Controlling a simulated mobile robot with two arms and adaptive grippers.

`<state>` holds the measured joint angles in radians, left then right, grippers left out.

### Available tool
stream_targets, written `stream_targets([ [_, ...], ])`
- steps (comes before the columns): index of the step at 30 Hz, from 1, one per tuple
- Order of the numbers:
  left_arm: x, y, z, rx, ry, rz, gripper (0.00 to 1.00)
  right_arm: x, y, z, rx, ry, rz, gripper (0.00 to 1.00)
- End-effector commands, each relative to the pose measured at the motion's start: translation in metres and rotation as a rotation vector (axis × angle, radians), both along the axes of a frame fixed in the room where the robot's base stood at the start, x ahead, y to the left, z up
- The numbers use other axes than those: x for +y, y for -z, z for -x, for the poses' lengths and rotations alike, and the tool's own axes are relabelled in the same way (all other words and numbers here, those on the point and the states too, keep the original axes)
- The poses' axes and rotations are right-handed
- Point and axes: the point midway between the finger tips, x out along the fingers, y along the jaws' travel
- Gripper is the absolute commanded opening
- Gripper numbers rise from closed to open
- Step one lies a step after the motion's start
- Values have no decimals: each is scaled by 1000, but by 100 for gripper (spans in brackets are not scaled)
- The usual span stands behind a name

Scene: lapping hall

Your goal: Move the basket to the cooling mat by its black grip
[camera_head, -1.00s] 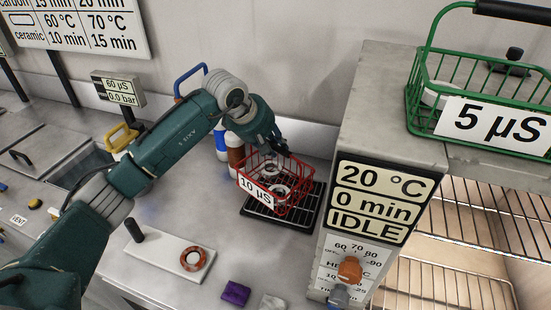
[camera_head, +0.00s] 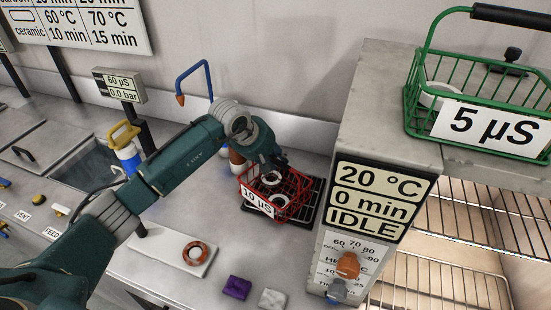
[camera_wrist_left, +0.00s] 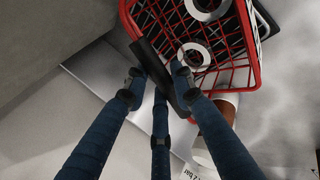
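The red wire basket (camera_head: 283,217) carries a "10 µS" label and holds several white rings. It is over the dark wire mat (camera_head: 309,207), a little to its left; I cannot tell whether its base touches the mat. In the left wrist view, the basket (camera_wrist_left: 254,65) has its black grip (camera_wrist_left: 157,75) crossing between my left gripper's fingers (camera_wrist_left: 160,82). They close in on the grip from both sides. In the head view, my left gripper (camera_head: 272,160) is above the basket's back edge and hides the grip. My right gripper is not in view.
The oven-like cabinet (camera_head: 375,125) with its "20 °C" display stands close right of the mat. A green "5 µS" basket (camera_head: 425,118) sits on top. A white plate (camera_head: 170,249) with an orange ring, a purple block (camera_head: 236,287) and a grey block (camera_head: 271,299) lie in front.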

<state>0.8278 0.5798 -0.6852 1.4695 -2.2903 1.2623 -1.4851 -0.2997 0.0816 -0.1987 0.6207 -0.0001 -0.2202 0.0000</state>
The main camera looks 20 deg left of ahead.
Motion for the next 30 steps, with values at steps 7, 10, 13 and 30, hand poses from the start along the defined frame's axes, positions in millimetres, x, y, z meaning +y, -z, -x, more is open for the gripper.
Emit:
stream_targets([
  [7, 1, 0, 0, 1, -1, -1, 41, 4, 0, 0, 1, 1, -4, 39],
  [10, 1, -1, 0, 1, -1, -1, 41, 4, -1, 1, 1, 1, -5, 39],
  [13, 2, -4, 2, -1, -1, -2, 41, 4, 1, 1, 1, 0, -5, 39],
  [30, 26, -89, 53, -3, -1, -1, 41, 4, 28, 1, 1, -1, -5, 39],
])
